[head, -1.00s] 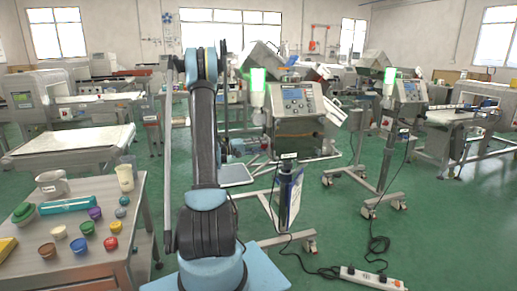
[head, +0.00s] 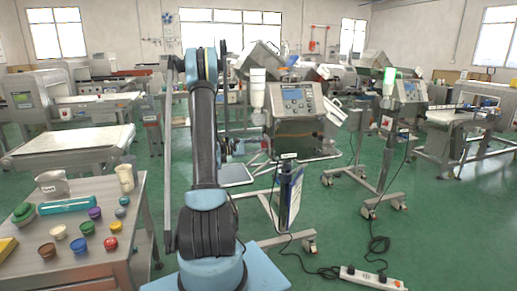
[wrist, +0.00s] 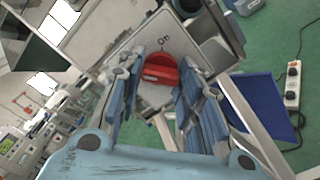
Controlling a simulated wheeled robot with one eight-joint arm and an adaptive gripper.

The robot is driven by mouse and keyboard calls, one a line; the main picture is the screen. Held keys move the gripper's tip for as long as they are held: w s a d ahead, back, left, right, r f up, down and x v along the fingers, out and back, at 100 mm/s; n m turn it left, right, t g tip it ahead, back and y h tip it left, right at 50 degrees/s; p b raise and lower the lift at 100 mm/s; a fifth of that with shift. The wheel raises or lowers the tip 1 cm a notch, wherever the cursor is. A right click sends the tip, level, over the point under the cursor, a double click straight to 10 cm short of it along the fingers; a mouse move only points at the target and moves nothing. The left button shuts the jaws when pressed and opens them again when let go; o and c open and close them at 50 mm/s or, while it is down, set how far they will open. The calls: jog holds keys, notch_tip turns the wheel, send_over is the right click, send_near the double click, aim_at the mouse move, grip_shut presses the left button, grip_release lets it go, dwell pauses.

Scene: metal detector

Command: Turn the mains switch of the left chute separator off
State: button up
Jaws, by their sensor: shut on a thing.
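The left chute separator (head: 297,118) stands right of my arm in the head view, a grey cabinet on a wheeled frame. Its display (head: 294,95) is still lit bluish. The lamp (head: 257,88) at its left is pale and unlit. In the wrist view, the red mains switch (wrist: 160,70) sits on a grey plate with a small dark marking above it. My gripper (wrist: 162,66) is shut on the red switch, with a blue-grey finger on each side. In the head view, my gripper is largely hidden and hard to make out.
A second separator stands to the right with its lamp (head: 389,80) lit green. A table (head: 130,218) with colored pots is at the left front. A power strip (head: 371,279) and cable lie on the green floor at the front right.

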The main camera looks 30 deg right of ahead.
jog(key=shift+f+n, duration=0.1)
jog(key=shift+n, duration=0.7)
jog(key=o, duration=1.1)
jog(key=shift+c, duration=0.2)
jog(key=v, duration=1.2)
jog(key=shift+w, duration=0.15)
